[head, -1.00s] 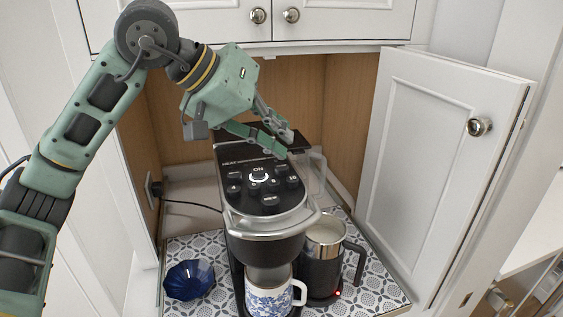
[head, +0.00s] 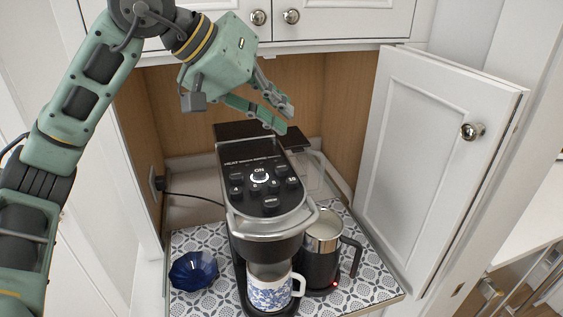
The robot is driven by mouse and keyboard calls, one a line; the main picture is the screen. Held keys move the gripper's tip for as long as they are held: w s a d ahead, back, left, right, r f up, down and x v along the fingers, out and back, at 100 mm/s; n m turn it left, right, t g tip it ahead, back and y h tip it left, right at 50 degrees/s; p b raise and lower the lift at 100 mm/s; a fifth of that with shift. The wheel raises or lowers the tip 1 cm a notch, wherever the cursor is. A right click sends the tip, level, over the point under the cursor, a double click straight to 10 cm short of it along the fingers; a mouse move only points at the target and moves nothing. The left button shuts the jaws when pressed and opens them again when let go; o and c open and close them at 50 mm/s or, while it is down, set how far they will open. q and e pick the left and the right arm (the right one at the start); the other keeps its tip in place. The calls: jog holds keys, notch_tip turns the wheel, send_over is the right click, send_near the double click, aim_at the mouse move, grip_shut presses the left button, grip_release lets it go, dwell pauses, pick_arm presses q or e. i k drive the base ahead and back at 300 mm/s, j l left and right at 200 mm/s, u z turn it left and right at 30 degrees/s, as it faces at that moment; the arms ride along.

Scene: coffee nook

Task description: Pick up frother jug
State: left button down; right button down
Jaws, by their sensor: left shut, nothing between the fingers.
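The frother jug (head: 321,262) is a black and steel jug with a black handle on its right side. It stands upright on its base, right of the coffee maker, and a small red light shows at its foot. My left gripper (head: 284,117) is shut and empty. It hangs above the back of the coffee maker, up and to the left of the jug and apart from it. My right gripper is not in view.
The coffee maker (head: 262,184) stands beside the jug, with a blue-and-white mug (head: 268,294) under its spout. A dark blue bowl (head: 193,271) sits at left. An open cabinet door (head: 436,165) bounds the right side. Upper cabinets (head: 340,18) hang above.

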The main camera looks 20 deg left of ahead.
aim_at(318, 262)
jog(key=k+j, duration=0.35)
jog(key=j, duration=0.2)
jog(key=k+j, duration=0.35)
jog(key=j, duration=0.15)
jog(key=k+j, duration=0.35)
jog(key=j, duration=0.2)
